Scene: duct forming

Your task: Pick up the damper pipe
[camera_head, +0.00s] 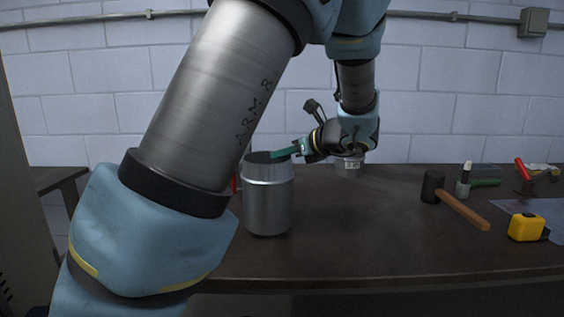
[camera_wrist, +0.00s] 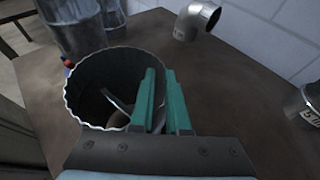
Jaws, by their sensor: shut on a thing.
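The damper pipe (camera_head: 268,205) is a grey metal cylinder, upright at the left-middle of the table in the head view. In the wrist view its open, crimped rim (camera_wrist: 68,92) faces the camera, and a metal plate (camera_wrist: 118,101) shows inside. My gripper (camera_head: 287,152) reaches in from the right at the pipe's top. Its two green fingers (camera_wrist: 161,75) are shut on the pipe's wall at the rim, one inside and one outside. I cannot tell whether the pipe's base touches the table.
A metal elbow (camera_wrist: 190,22) and another metal pipe (camera_wrist: 80,38) stand nearby in the wrist view. A mallet (camera_head: 455,203), a yellow tape measure (camera_head: 525,227) and other tools lie on the right of the table (camera_head: 370,235). The front middle is clear.

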